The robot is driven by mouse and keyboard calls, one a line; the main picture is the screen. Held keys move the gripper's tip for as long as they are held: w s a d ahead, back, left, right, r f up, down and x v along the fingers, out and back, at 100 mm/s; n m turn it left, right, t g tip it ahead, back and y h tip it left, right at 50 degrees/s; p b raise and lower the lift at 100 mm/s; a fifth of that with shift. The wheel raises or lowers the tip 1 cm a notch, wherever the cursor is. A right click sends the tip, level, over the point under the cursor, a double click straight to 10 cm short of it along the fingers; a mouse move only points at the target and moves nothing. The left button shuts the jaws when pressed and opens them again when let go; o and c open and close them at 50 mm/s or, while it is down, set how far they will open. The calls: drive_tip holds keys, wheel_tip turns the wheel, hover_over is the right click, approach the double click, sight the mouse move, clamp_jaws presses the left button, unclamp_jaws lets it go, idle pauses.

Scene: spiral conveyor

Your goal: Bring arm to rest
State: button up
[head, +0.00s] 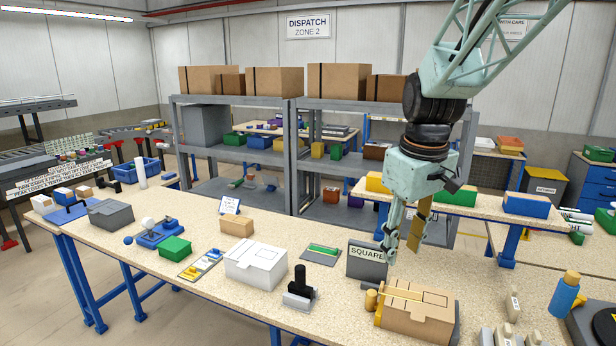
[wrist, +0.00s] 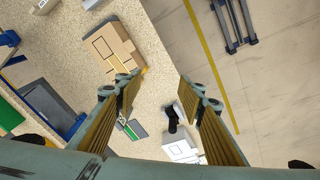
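My gripper (head: 404,243) hangs from my pale green arm above the right part of the speckled workbench (head: 340,270). It points down beside the grey box marked SQUARE (head: 366,262) and above the brown cardboard box (head: 425,312). In the wrist view my gripper (wrist: 157,80) has its two ribbed fingers well apart, with nothing between them but bench top and floor. The cardboard box also shows in the wrist view (wrist: 112,48), beyond the left finger.
On the bench stand a white box (head: 256,265), a black-handled tool (head: 299,290), a green box (head: 175,248) and a grey box (head: 111,214). A blue bottle (head: 564,295) is at the right. Shelves with cartons (head: 278,80) stand behind. Bare bench top shows between the items.

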drive_tip(key=s+f+m+t+b, duration=0.2)
drive_tip(key=s+m+b, duration=0.3)
drive_tip(key=s, duration=3)
drive_tip(key=b, duration=0.3)
drive_tip(key=shift+s+a+m+b, duration=0.15)
drive_tip(key=shift+m+b, duration=0.25)
